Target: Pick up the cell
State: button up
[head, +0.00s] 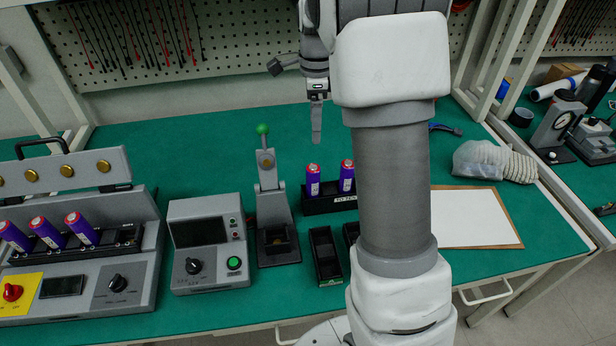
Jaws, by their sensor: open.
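Two purple cells with red tops, one on the left (313,181) and one on the right (347,176), stand upright in a black holder (320,206) with a partly hidden label. My arm covers the holder's right end, so I cannot tell if more cells stand there. Several more purple cells (81,228) sit tilted in the grey device at the left. My gripper (316,122) hangs above and behind the left cell, apart from it, fingers pointing down. It is open, with nothing seen in it; one finger shows clearly.
A grey fixture with a green-knobbed lever (264,131) stands left of the holder. A grey meter box (207,247) is further left. An empty black bin (325,256) sits in front; another is partly hidden by my arm.

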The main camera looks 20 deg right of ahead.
aim_at(314, 167)
notch_tip(314, 167, down, 12)
jog(key=shift+f+b, duration=0.15)
jog(key=shift+b, duration=0.7)
notch_tip(314, 167, down, 5)
jog(key=shift+a+f+b, duration=0.1)
jog(key=shift+b, duration=0.25)
grip_shut()
